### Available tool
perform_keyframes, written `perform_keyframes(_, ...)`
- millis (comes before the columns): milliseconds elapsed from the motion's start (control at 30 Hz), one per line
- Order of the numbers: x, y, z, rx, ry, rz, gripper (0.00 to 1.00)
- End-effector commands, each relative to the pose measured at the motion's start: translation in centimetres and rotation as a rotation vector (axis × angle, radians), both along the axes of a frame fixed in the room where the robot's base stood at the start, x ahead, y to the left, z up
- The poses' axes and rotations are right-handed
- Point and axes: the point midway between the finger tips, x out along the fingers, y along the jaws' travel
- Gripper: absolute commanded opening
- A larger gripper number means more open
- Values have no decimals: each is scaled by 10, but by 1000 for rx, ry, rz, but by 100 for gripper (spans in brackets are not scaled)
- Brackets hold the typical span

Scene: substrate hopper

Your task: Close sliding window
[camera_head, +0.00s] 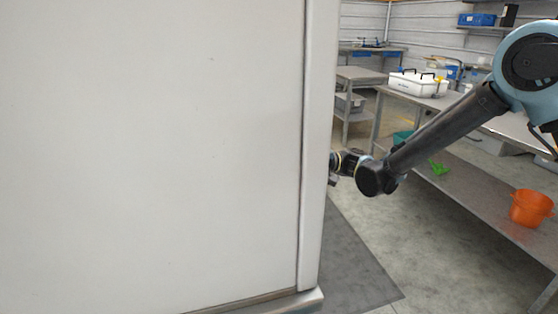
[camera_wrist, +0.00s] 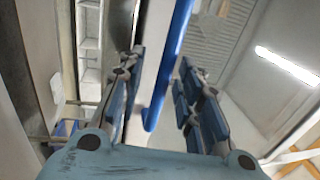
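A large white panel (camera_head: 150,150) fills the left half of the head view, with a raised upright edge (camera_head: 318,150) on its right side. I cannot tell whether it is the sliding window. In the wrist view, a long blue bar (camera_wrist: 168,70) runs along the edge of a pale panel (camera_wrist: 151,55); it looks like a handle. My gripper (camera_wrist: 161,63) is open, with one finger on each side of the bar and panel edge. Gaps show on both sides, and neither finger visibly touches. In the head view, the white edge hides my gripper's fingers; only my wrist shows.
A metal workbench (camera_head: 470,180) stands at the right, with an orange bucket (camera_head: 531,208) on its lower shelf and a white case (camera_head: 417,84) on top. A grey mat (camera_head: 352,262) lies beside the white panel. Open floor lies between panel and bench.

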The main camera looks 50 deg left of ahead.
Motion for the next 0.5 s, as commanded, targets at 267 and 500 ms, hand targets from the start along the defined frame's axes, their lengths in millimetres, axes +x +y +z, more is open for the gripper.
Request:
perform_keyframes(267, 51, -18, -11, -1, 0, -3, 32)
perform_keyframes(500, 83, -30, -19, -1, -1, -1, 32)
